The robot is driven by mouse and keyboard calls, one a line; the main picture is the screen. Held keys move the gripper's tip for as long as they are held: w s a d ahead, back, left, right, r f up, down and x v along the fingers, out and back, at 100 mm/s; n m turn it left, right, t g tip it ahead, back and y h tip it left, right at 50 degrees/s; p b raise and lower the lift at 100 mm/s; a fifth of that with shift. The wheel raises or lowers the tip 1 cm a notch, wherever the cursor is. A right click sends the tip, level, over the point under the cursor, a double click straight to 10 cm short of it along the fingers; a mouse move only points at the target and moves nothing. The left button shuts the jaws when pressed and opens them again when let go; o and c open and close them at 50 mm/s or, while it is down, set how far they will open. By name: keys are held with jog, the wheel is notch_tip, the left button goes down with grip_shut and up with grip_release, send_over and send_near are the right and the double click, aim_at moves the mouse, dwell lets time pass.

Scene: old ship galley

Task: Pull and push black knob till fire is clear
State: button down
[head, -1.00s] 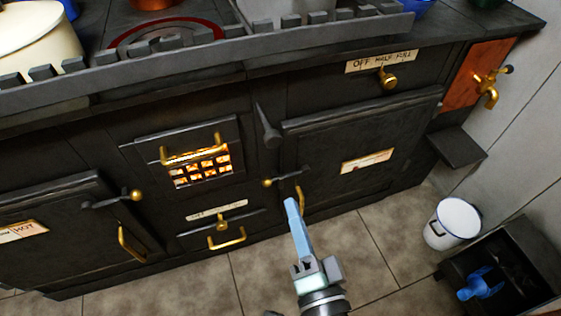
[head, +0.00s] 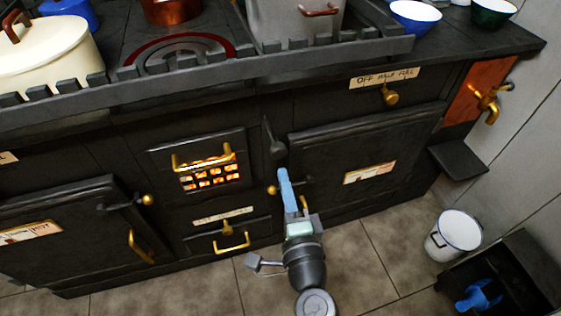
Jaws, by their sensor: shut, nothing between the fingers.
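The black knob (head: 276,149) is a dark, handle-like piece on the stove front, between the fire grate and the large right-hand door. The fire (head: 208,178) glows orange behind the small barred grate with a brass handle on top. My gripper (head: 283,172) is shut and empty, its pale blue fingers pointing up at the stove. Its tips show just below the knob in the picture; whether they touch it I cannot tell. The gripper covers part of the right door's latch and brass handle.
The black stove has a toothed rail (head: 200,75) along its top edge, with pots and bowls behind. A brass-handled drawer (head: 231,240) lies below the grate. A white bucket (head: 453,236) and a dark bin (head: 500,285) with a blue scoop stand right. Tiled floor in front is clear.

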aim_at(277, 155)
jog(key=shift+x, duration=2)
jog(key=a+b+x, duration=0.1)
jog(key=x, duration=0.6)
jog(key=shift+r, duration=0.2)
